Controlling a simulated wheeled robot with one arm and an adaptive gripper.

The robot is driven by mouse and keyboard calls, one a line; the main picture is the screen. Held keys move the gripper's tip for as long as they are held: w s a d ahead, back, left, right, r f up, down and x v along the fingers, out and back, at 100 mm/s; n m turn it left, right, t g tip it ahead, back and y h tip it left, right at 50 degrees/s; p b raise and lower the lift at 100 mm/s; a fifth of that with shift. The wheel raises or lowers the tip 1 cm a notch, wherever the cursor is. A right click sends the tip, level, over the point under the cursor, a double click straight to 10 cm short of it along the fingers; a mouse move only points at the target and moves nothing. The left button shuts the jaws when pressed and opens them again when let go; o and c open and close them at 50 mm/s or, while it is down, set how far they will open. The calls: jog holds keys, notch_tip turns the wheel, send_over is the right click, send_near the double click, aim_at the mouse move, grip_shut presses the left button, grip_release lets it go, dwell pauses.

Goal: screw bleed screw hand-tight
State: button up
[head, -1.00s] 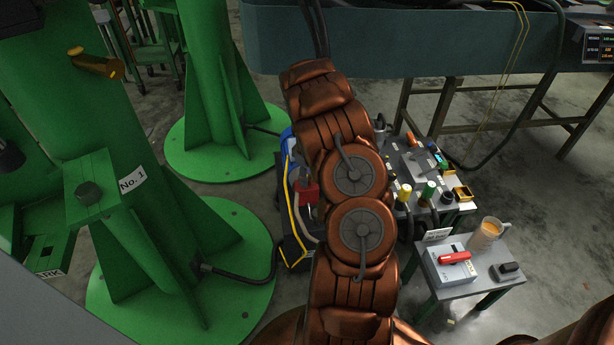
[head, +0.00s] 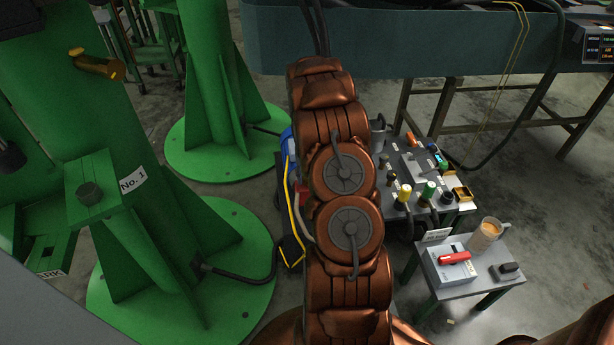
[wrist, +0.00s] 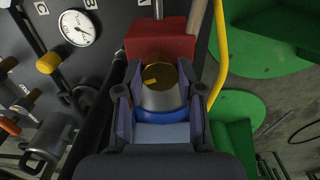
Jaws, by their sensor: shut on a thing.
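A round brass piece with a yellow mark, which I take as the bleed screw (wrist: 157,76), shows in the wrist view between the fingertips of my gripper (wrist: 158,80). The gripper is shut on it, with one finger at each side. A pale grey tapered body (wrist: 161,101) and a blue ring (wrist: 162,122) show nearer the camera. A red block (wrist: 160,40) lies right behind the brass piece. Whether the screw's thread is seated is hidden. In the head view my arm covers the gripper and the screw.
A yellow hose (wrist: 221,55) runs close on the right. A gauge (wrist: 77,28) and a yellow-orange knob (wrist: 48,62) sit on the panel at left. In the head view, a green stand (head: 150,200) stands left and a small table (head: 467,286) with a mug (head: 487,236) right.

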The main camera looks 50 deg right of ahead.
jog(key=m, duration=0.4)
jog(key=shift+d+m, duration=0.1)
jog(key=shift+m, duration=0.2)
jog(key=m, duration=0.4)
jog(key=shift+w+m, duration=0.1)
jog(key=shift+m, duration=0.3)
jog(key=shift+r, duration=0.1)
jog(key=o, duration=1.1)
jog(key=shift+o, duration=0.2)
notch_tip(320, 180, up, 12)
dwell(0.3)
